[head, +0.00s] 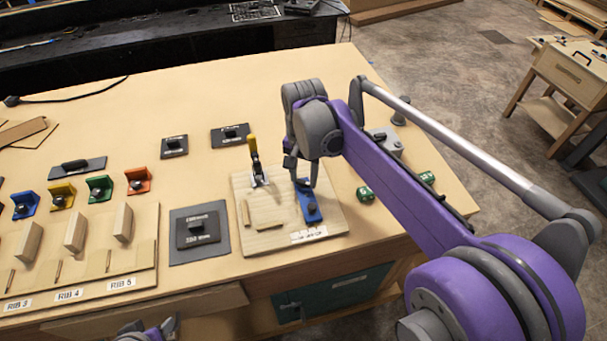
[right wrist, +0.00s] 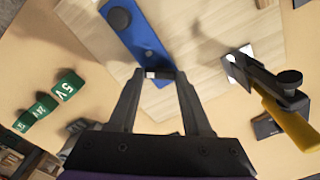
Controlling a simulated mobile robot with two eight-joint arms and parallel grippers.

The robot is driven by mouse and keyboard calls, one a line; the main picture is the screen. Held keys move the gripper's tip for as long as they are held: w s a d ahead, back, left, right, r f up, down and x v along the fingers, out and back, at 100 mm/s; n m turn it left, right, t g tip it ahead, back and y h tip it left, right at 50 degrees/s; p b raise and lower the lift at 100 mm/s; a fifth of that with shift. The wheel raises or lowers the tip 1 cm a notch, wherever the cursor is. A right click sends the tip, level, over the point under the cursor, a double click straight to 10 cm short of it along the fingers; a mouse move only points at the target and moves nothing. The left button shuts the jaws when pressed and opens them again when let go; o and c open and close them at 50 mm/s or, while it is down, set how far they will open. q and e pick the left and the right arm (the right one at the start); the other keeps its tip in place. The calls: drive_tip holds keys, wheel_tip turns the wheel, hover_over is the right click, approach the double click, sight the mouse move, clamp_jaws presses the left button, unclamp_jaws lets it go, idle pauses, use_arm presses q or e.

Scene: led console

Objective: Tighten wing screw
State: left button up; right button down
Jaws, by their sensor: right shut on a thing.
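My right gripper (head: 303,184) points down at the blue bracket (head: 311,210) on the wooden board (head: 334,222). In the right wrist view the gripper's fingertips (right wrist: 160,74) are close together on a small pale-edged piece, which appears to be the wing screw; the fingertips hide most of it.
A yellow-handled toggle clamp (head: 254,149) stands on the board, left of my right gripper. Green blocks (head: 364,194) lie to the right. A dark plate with a block (head: 198,251) lies to the left, beyond it coloured brackets (head: 99,188) and a rib rack (head: 144,245).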

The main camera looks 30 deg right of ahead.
sight(303, 182)
drive_tip(key=shift+c, duration=1.6)
unclamp_jaws()
drive_tip(key=shift+r, duration=0.15)
wheel_tip(303, 182, up, 11)
drive_tip(key=shift+p, duration=0.3)
drive_tip(key=shift+f, duration=0.2)
